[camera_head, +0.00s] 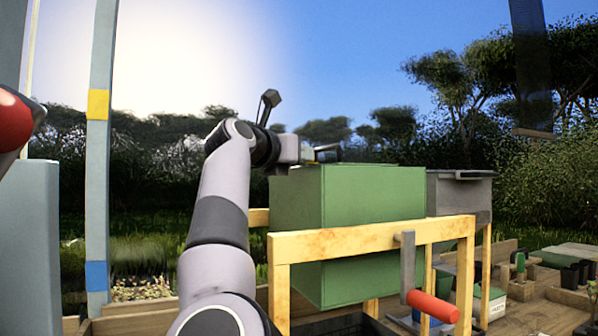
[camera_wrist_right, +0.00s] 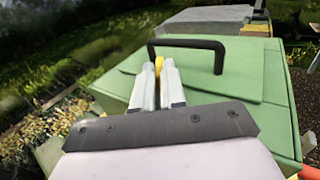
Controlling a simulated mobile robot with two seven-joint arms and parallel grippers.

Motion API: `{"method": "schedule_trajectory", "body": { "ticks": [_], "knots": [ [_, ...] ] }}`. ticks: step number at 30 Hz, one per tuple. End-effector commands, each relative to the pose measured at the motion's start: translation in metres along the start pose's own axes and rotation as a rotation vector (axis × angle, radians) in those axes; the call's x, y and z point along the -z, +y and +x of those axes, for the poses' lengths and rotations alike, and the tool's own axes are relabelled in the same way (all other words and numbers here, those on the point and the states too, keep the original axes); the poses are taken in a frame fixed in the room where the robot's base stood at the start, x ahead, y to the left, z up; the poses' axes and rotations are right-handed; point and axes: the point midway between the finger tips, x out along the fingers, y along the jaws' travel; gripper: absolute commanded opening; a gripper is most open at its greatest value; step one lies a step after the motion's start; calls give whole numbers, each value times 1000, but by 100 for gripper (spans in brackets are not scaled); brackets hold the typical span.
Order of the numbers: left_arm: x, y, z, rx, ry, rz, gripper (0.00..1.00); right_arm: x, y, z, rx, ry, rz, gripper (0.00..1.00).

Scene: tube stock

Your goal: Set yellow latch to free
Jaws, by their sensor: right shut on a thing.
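My right gripper (camera_head: 318,154) is at the top of a green box (camera_head: 365,195) in the head view. In the right wrist view the two light fingers of the gripper (camera_wrist_right: 159,70) are closed around a small yellow piece (camera_wrist_right: 159,64), which looks like the yellow latch. Only a sliver of it shows between the fingertips, so its setting cannot be told. It lies beside the black handle (camera_wrist_right: 190,43) on the green lid (camera_wrist_right: 250,83). The latch is too hidden to make out in the head view. My left gripper is not in view.
A wooden frame (camera_head: 370,240) carries the green box. A grey crank with a red grip (camera_head: 433,306) sticks out at its front. A grey box (camera_head: 458,195) stands behind to the right. A post with yellow and blue bands (camera_head: 100,190) stands left of my right arm.

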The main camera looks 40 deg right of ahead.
Motion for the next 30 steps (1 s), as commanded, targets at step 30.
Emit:
{"method": "schedule_trajectory", "body": {
  "ticks": [30],
  "knots": [
    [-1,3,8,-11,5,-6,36,0,-1,0,-87,-2,-1,36]
  ]
}}
